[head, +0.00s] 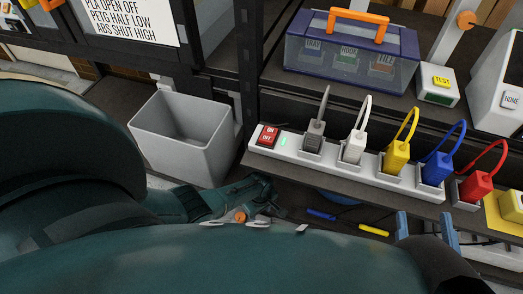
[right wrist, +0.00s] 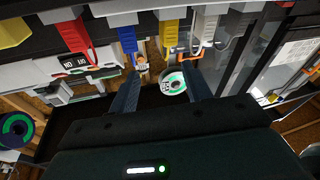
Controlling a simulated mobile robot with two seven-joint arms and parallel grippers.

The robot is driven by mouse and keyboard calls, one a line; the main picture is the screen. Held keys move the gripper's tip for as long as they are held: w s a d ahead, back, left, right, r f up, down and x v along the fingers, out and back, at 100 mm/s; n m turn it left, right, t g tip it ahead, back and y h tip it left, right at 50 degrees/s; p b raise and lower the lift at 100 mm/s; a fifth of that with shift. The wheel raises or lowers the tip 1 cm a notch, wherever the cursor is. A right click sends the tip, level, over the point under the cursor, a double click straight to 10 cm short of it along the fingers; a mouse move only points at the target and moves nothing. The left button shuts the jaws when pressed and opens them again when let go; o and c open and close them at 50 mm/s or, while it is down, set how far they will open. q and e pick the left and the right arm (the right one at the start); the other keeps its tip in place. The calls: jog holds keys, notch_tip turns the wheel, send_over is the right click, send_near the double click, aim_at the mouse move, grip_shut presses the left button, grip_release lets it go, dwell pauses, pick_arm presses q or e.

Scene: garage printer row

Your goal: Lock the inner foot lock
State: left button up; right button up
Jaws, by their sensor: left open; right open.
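No part that I can surely name as the inner foot lock shows. A small round orange knob (head: 239,216) sits on pale grey pieces below the power strip in the head view, and I cannot tell what it belongs to. My left gripper (head: 264,198) is dark, open and partly hidden, close to this knob. My right gripper (head: 425,229) has two blue fingers, open, in front of the shelf edge below the blue and red plugs. In the right wrist view, the open fingers (right wrist: 160,90) stand apart, with a white disc with a green ring (right wrist: 172,84) seen between them.
A power strip (head: 271,152) with several coloured plugs lies along the shelf. A grey bin (head: 185,142) stands left of it. Blue (head: 321,214) and yellow (head: 374,230) pieces lie below the strip. A clear toolbox (head: 345,55) stands behind. My teal arms cover much of the foreground.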

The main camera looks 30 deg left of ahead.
pick_arm(q)
notch_tip(320, 180, down, 6)
jog(key=b, duration=0.5)
jog(key=shift+f, duration=0.1)
notch_tip(320, 180, down, 4)
jog(key=b, duration=0.4)
pick_arm(e)
notch_tip(320, 180, up, 7)
jog(key=w+n+t+y, duration=0.1)
jog(key=n+t+y, duration=0.1)
jog(key=n+y, duration=0.3)
jog(key=shift+f+y, duration=0.15)
jog(key=shift+y, duration=0.95)
pick_arm(q)
jog(key=shift+c, duration=0.6)
jog(key=c, duration=0.9)
pick_arm(e)
jog(key=shift+a, duration=0.1)
